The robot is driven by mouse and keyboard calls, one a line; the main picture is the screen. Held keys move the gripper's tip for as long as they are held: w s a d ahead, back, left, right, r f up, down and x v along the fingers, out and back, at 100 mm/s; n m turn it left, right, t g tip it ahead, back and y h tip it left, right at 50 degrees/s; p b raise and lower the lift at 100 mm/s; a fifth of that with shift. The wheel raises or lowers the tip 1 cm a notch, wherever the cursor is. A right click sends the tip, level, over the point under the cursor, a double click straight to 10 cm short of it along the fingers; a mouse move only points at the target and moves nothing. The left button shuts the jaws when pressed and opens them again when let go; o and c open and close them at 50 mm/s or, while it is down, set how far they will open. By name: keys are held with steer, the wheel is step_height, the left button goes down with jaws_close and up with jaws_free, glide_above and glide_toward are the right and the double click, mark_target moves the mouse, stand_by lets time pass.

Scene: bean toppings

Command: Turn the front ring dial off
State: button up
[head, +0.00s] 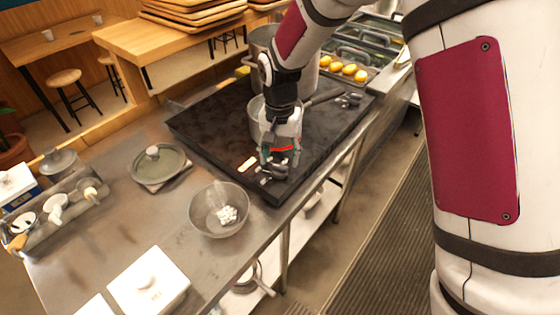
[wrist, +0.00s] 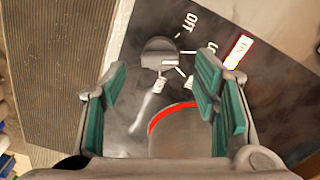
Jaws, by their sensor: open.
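The front ring dial (wrist: 158,50) is a dark round knob on the black cooktop (head: 205,117), with white marks and an OFF label beside it. It lies between and just beyond my gripper's fingertips (wrist: 160,70). My gripper (head: 273,162) points down over the cooktop's front corner, its green-padded fingers open on both sides of the dial. I cannot tell whether they touch it or where it points. A metal pot (head: 260,128) stands behind my gripper; a red glowing arc (wrist: 165,115) runs along its base.
A red-lit indicator (wrist: 239,51) is beside the dial. A glass bowl (head: 207,222) stands on the steel counter to the left, near a lidded dish (head: 158,166). A tall pot (head: 264,42) is behind. The counter's front edge is close.

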mark_target(280, 170)
steer(key=shift+f, duration=1.45)
steer(key=c, duration=1.2)
steer(key=shift+o, duration=0.2)
steer(key=n+b, duration=0.1)
steer(key=n, duration=0.3)
steer(key=shift+n, duration=0.3)
steer(key=n, duration=0.4)
steer(key=shift+b, duration=0.35)
steer(key=shift+n, duration=0.3)
